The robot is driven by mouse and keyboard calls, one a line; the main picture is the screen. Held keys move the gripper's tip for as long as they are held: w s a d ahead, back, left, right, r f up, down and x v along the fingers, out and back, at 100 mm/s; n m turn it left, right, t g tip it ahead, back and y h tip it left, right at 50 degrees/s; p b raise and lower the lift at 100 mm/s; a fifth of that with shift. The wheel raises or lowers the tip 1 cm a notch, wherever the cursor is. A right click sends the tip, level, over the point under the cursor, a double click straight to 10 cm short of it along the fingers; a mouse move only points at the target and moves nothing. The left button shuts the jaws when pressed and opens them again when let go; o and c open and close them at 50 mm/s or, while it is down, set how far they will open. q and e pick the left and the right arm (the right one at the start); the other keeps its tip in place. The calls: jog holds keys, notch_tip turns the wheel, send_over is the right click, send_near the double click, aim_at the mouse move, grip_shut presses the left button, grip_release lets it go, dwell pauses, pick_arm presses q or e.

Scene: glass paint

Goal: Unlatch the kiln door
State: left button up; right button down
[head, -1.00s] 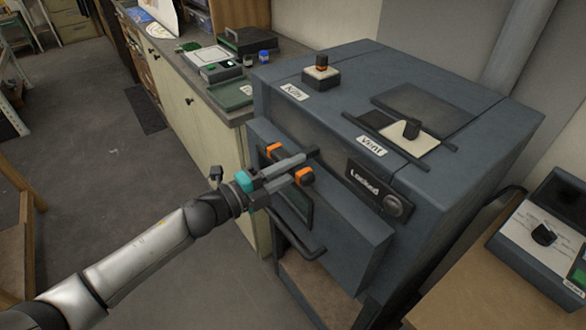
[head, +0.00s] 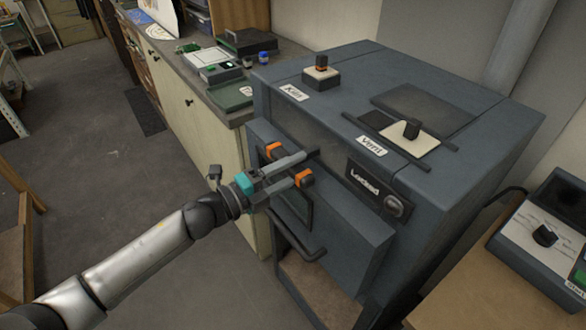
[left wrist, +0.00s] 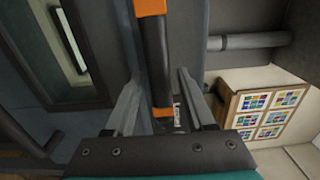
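The grey kiln (head: 450,160) stands on the right in the head view, with its door (head: 350,240) closed at the front. A sign on the front reads "Locked" (head: 363,182), with a round knob (head: 393,206) beside it. The latch handle, a dark bar with orange ends (head: 273,149), is on the door and also shows in the left wrist view (left wrist: 157,60). My left gripper (head: 303,166) is at this handle, its fingers apart on either side of the bar, with gaps visible in the wrist view. My right gripper is not in view.
A lower bar handle (head: 300,250) sticks out from the door. A control box with a dial (head: 545,236) sits on the table at right. A counter (head: 175,60) with trays and small jars runs behind. The floor at left is mostly clear.

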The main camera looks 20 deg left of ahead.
pick_arm(q)
jog(key=shift+o, duration=0.2)
jog(key=shift+s, duration=0.1)
jog(key=b+v, duration=0.1)
jog(key=v, duration=1.4)
jog(key=shift+a, duration=0.1)
